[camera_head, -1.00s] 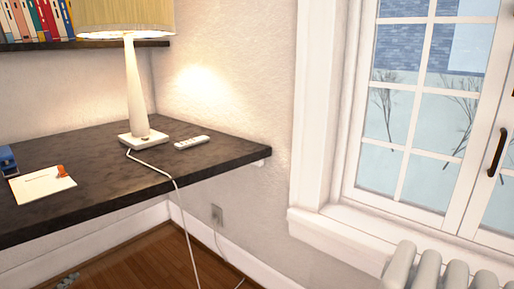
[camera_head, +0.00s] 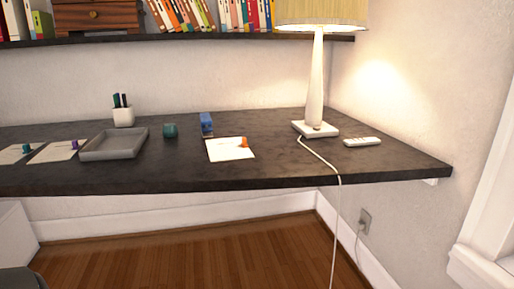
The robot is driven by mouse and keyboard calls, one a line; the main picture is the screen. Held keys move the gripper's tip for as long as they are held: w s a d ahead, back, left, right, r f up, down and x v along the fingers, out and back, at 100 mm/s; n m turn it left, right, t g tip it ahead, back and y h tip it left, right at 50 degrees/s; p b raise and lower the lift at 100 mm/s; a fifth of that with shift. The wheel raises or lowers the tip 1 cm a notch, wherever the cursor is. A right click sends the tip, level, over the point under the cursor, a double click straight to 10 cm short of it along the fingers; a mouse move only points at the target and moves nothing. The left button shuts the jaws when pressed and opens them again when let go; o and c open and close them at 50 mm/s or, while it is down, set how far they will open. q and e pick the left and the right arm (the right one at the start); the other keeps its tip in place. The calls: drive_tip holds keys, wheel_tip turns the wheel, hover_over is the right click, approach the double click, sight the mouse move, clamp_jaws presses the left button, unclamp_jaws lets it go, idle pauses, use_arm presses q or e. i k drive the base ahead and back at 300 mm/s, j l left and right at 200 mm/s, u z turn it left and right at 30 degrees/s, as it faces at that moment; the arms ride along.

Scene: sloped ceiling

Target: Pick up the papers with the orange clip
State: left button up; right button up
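The papers with the orange clip (camera_head: 229,149) lie flat on the dark desk (camera_head: 290,172), right of its middle and close to its front edge. The orange clip (camera_head: 244,142) sits at their right side. Two other sets of papers lie at the left of the desk, one with a purple clip (camera_head: 53,152) and one with a teal clip (camera_head: 17,153). Neither of my grippers is in view.
A grey tray (camera_head: 114,144), a pen cup (camera_head: 123,117), a small green object (camera_head: 170,131) and a blue object (camera_head: 206,123) stand on the desk. A lamp (camera_head: 315,85) and a white remote (camera_head: 362,141) are at right. The lamp's cord (camera_head: 337,215) hangs over the front edge.

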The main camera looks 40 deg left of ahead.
sight(229, 149)
drive_tip(key=u, duration=1.7)
